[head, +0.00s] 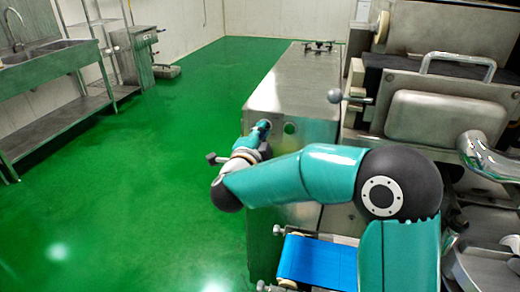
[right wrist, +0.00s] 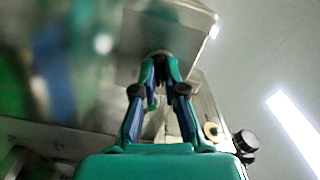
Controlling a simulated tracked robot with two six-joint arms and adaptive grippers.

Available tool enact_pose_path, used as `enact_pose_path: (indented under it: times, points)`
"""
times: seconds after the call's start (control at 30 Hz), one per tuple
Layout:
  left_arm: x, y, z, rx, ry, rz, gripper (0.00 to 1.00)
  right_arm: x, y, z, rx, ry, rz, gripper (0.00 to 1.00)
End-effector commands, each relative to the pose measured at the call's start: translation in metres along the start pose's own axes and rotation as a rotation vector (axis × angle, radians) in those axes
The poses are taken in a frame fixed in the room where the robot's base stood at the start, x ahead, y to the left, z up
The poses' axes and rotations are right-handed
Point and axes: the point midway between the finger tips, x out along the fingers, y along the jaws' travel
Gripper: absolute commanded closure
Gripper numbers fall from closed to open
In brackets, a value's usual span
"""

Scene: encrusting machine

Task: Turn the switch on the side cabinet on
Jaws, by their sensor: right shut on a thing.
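The side cabinet (head: 290,85) is a long steel box standing on the green floor, left of the machine. My right gripper (head: 263,127) is at the upper part of its near end face, beside a round hole. In the right wrist view its fingers (right wrist: 160,70) are closed together at the tips around a small dark switch (right wrist: 160,53) on the cabinet face. In the head view the switch is hidden by my gripper, and its on or off position cannot be told. My left gripper is not in view.
The encrusting machine (head: 445,110) with metal covers and handles fills the right side. A blue conveyor belt (head: 318,262) lies below my right arm. A steel sink bench (head: 50,70) stands at the far left. The green floor between is mostly clear.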

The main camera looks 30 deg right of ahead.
Motion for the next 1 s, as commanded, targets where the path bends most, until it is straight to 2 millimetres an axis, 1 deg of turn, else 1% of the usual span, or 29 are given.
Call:
enact_pose_path:
  times: [0.03, 0.3, 0.7, 1.0]
  points:
    - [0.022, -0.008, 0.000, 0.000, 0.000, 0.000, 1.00, -0.001, 0.013, 0.003, 0.048, 0.002, 0.006, 1.00]
    - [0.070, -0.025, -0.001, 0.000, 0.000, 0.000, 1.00, 0.000, 0.012, 0.003, 0.304, 0.001, 0.007, 1.00]
    - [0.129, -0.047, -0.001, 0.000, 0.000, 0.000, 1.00, 0.000, 0.011, 0.004, 0.681, 0.001, 0.008, 1.00]
    - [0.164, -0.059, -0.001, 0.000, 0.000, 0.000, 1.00, 0.000, 0.009, 0.004, 0.949, 0.003, 0.009, 1.00]
